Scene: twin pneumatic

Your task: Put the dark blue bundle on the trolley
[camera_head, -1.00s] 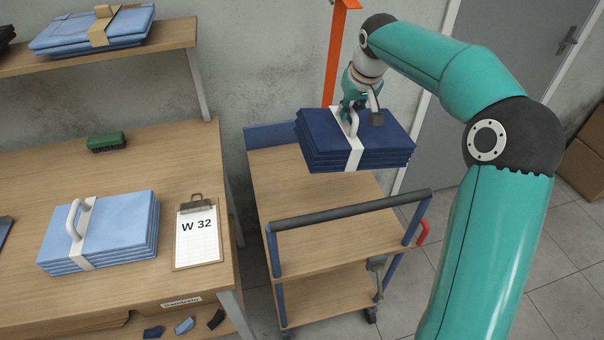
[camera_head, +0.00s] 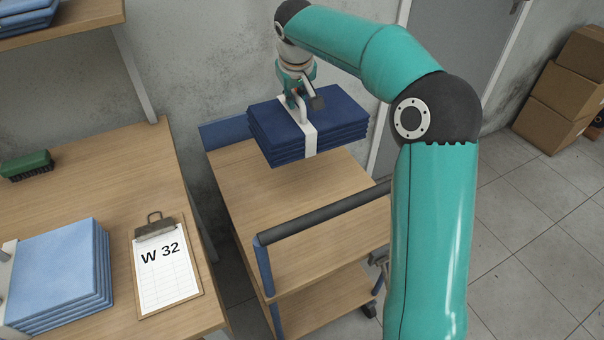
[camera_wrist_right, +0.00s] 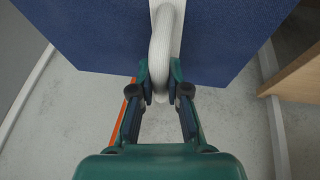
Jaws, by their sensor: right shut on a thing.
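The dark blue bundle (camera_head: 275,138) is a stack of folded cloth with a white band and a white handle. My right gripper (camera_head: 299,103) is shut on its handle and holds the bundle level over the far part of the trolley (camera_head: 270,212). I cannot tell for sure how much gap is under it. In the right wrist view the fingers (camera_wrist_right: 159,95) close around the white handle (camera_wrist_right: 164,40), with the bundle (camera_wrist_right: 95,35) beyond. The trolley has a wooden top, a dark push bar and blue posts. My left gripper is not in view.
A light blue bundle (camera_head: 60,272), a clipboard marked W 32 (camera_head: 165,270) and a green brush (camera_head: 27,165) are on the wooden table (camera_head: 110,190) at left. Cardboard boxes (camera_head: 560,98) stand at the far right. The near part of the trolley top is clear.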

